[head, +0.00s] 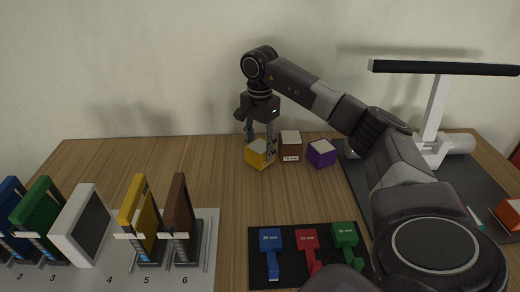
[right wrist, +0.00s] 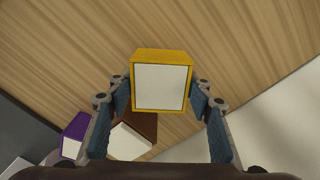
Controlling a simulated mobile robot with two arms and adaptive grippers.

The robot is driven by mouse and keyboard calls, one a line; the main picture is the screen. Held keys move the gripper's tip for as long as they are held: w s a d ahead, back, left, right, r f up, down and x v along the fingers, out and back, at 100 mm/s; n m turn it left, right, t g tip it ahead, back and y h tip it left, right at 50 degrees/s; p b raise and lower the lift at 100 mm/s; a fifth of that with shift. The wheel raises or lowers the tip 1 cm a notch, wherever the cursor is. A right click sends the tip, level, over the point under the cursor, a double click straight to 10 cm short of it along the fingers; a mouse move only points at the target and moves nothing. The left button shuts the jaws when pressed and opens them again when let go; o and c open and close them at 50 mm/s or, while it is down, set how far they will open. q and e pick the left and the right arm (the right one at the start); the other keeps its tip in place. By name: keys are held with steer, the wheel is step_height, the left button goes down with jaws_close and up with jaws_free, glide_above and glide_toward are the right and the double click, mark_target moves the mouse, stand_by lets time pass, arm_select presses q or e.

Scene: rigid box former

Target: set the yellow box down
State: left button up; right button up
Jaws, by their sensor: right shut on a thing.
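The yellow box (head: 259,155) has a white top face and is at the back middle of the wooden table in the head view. My right gripper (head: 262,147) points down and is shut on it from above. In the right wrist view the yellow box (right wrist: 161,82) sits between the two fingers of the gripper (right wrist: 162,95). Whether its underside touches the table I cannot tell. My left gripper is not in view.
A brown box (head: 290,147) stands just right of the yellow box, with a purple box (head: 321,153) beyond it. A black mat (head: 258,277) holds blue, red and green tools. Coloured upright frames stand on a numbered grey board (head: 205,226).

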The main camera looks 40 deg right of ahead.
mark_target(260, 146)
steer(key=shift+f, duration=0.3)
steer(key=shift+f, duration=0.15)
steer(key=o, duration=1.3)
step_height(260, 146, up, 12)
steer(key=shift+r+p, duration=0.2)
steer(key=shift+p, duration=0.1)
